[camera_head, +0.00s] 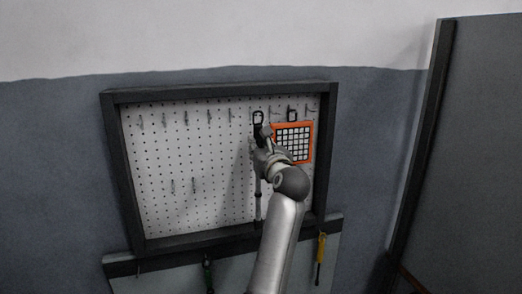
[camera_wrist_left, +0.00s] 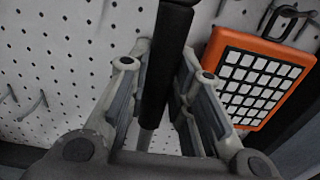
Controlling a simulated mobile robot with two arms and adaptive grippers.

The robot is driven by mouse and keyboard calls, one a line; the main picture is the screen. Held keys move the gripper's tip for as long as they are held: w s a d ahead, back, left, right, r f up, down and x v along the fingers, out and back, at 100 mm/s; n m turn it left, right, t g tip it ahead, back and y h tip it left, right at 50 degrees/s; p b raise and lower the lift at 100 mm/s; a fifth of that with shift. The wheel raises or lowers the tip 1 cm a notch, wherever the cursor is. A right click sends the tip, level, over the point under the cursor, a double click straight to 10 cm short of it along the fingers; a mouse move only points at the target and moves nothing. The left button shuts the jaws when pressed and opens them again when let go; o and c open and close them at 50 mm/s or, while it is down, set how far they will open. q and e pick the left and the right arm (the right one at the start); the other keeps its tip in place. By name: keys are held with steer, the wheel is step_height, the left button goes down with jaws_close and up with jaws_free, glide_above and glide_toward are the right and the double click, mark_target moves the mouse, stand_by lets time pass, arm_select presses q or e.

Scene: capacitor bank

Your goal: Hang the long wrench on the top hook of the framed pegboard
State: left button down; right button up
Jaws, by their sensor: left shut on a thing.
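The long wrench (camera_head: 257,208) hangs upright in front of the framed pegboard (camera_head: 155,205), its light loop end (camera_head: 258,117) level with the top row of hooks. My left gripper (camera_head: 259,143) is shut on its black upper part, just below the loop. In the left wrist view the dark grip (camera_wrist_left: 165,60) runs between the fingers of my left gripper (camera_wrist_left: 166,76). The top hook behind the loop is hidden, so I cannot tell whether the loop is around it. My right gripper is not in view.
An orange-framed grid (camera_head: 309,143) hangs just right of my gripper, also close by in the left wrist view (camera_wrist_left: 222,45). Bare hooks (camera_head: 187,118) line the board's upper left. A yellow-handled tool (camera_head: 321,247) hangs below right. A dark-edged panel (camera_head: 440,90) stands at right.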

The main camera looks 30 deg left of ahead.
arm_select(q)
steer(key=shift+w+a+r, duration=0.1)
steer(key=shift+w+a, duration=0.1)
steer(key=shift+a, duration=0.05)
steer(key=shift+w+a+f+b, duration=0.25)
steer(key=shift+w+a+f, duration=0.1)
steer(key=shift+w+a, duration=0.4)
steer(key=shift+w+a+f+b, duration=0.2)
steer(key=shift+w+a+f, duration=0.15)
steer(key=shift+w+a, duration=0.35)
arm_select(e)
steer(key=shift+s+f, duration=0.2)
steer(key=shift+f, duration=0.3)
arm_select(q)
steer(key=shift+s+a, duration=0.1)
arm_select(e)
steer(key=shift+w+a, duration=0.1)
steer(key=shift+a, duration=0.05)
arm_select(q)
steer(key=c, duration=1.2)
jaws_free()
steer(key=shift+f, duration=0.1)
